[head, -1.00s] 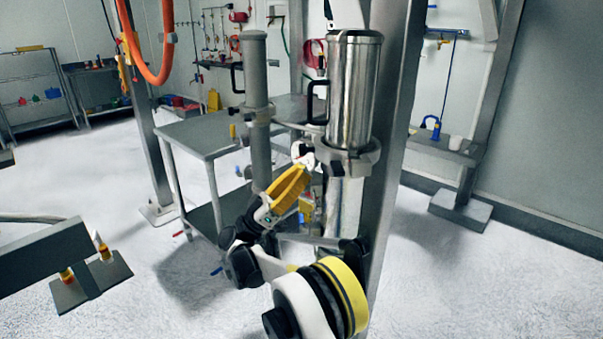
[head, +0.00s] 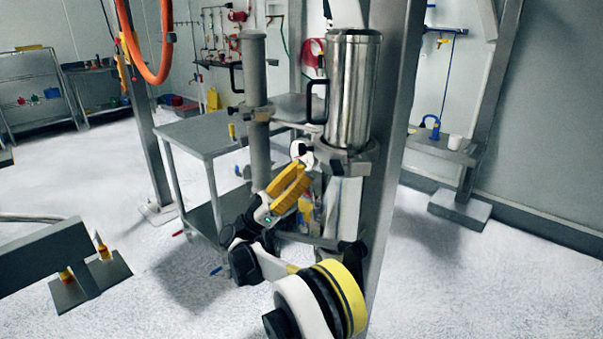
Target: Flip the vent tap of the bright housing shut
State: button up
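The bright housing (head: 352,88) is a shiny steel cylinder with a black side handle, upright in a grey collar on the post. My gripper (head: 304,162), with yellow and white parts, reaches up to the left side of that collar. A small white and dark rounded part shows at its tip, and I cannot tell whether this is the vent tap or part of my gripper. The finger gap is too small to read, and I cannot tell whether it touches the collar. No separate tap lever is clear.
A dull grey cylinder (head: 254,72) with its own black handle stands to the left. A steel table (head: 196,135) is behind it. The steel post (head: 392,130) rises just right of the bright housing. Open floor lies at left and right.

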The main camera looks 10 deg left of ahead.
jog(key=v, duration=0.7)
jog(key=shift+f, duration=0.25)
jog(key=shift+s+a, duration=0.1)
jog(key=shift+a, duration=0.05)
